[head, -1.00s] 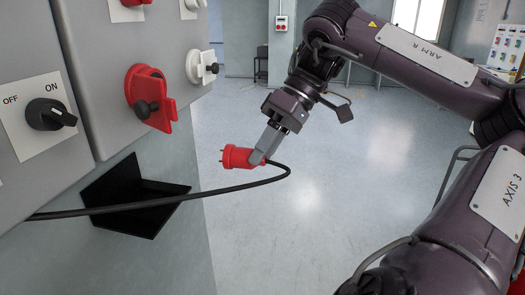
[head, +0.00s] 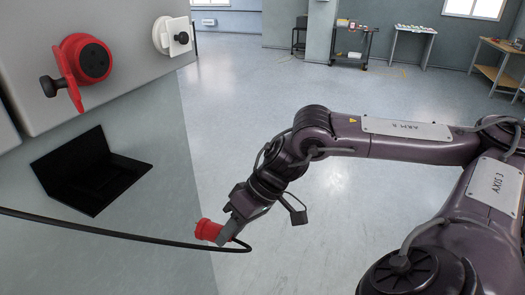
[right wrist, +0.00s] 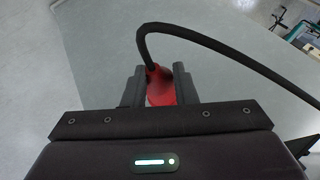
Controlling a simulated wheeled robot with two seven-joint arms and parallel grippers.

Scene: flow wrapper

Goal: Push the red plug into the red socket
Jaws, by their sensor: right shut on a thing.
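The red socket (head: 93,62) is on the grey panel at the upper left of the head view. Its round black face with holes is exposed, and a red flap (head: 68,80) with a black knob stands out at its left. My right gripper (head: 226,233) is shut on the red plug (head: 208,230), lower and to the right of the socket, well apart from it. The plug's front end points left in the head view. In the right wrist view the plug (right wrist: 160,90) sits between both fingers, with its black cable leaving it. My left gripper is not in view.
The black cable (head: 110,231) runs from the plug to the left edge. A black angled bracket (head: 95,172) is below the red socket. A white socket (head: 172,36) is to its right. The floor (head: 400,110) beyond is clear; carts and tables stand far back.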

